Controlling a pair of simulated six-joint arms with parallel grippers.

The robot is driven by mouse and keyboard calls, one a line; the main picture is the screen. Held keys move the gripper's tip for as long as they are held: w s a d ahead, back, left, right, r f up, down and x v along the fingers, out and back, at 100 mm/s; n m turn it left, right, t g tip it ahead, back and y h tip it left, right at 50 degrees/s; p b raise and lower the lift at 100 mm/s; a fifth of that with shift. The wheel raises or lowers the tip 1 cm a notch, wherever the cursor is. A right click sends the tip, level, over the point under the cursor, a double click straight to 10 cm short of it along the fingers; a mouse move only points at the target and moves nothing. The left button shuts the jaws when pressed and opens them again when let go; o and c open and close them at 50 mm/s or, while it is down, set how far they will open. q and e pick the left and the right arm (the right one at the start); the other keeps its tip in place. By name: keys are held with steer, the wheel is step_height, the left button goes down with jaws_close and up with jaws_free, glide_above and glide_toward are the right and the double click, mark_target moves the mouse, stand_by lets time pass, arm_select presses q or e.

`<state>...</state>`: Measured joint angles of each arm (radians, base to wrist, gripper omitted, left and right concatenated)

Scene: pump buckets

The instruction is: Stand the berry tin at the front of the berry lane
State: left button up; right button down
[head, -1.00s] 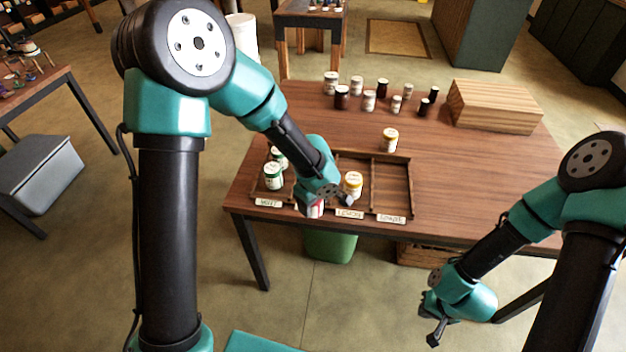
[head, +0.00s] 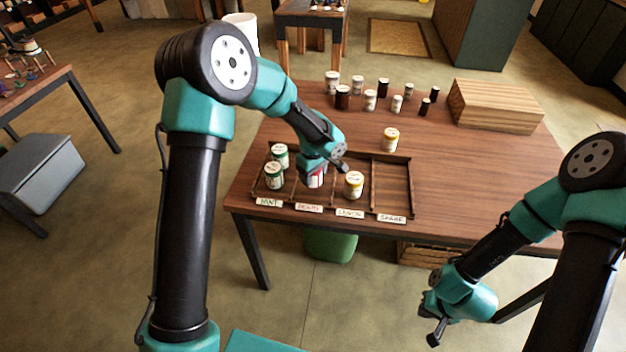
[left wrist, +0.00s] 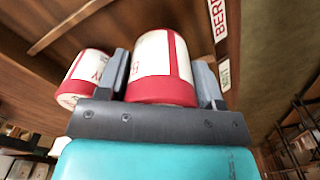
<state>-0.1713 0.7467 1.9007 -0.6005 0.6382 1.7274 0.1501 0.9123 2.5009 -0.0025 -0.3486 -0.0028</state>
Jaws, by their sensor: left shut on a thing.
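My left gripper (head: 322,170) is over the berry lane of the rack and shut on a white-and-red berry tin (head: 316,181). The left wrist view shows this held tin (left wrist: 160,66) between the two fingers. A second white-and-red tin (left wrist: 86,76) is just left of it there, outside the fingers. The BERRY label (head: 309,208) is on the rack's front edge, in front of the held tin. Whether the tin's base touches the lane floor is hard to tell. My right gripper (head: 434,318) is at the lower right, away from the table; its jaw state is unclear.
Green-and-white tins (head: 273,176) stand in the mint lane and a yellow-and-white tin (head: 354,185) in the lemon lane. The spare lane (head: 391,190) is empty. Another yellow tin (head: 390,139) stands behind the rack. Several jars and a wooden box (head: 495,107) are at the back.

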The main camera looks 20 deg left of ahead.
mark_target(313, 180)
arm_select(q)
steer(key=shift+w+a, duration=0.1)
steer(key=shift+w, duration=0.25)
steer(key=shift+f, duration=1.8)
steer(key=shift+f, duration=0.15)
steer(key=o, duration=1)
step_height(313, 180, up, 12)
steer(key=shift+r, duration=0.15)
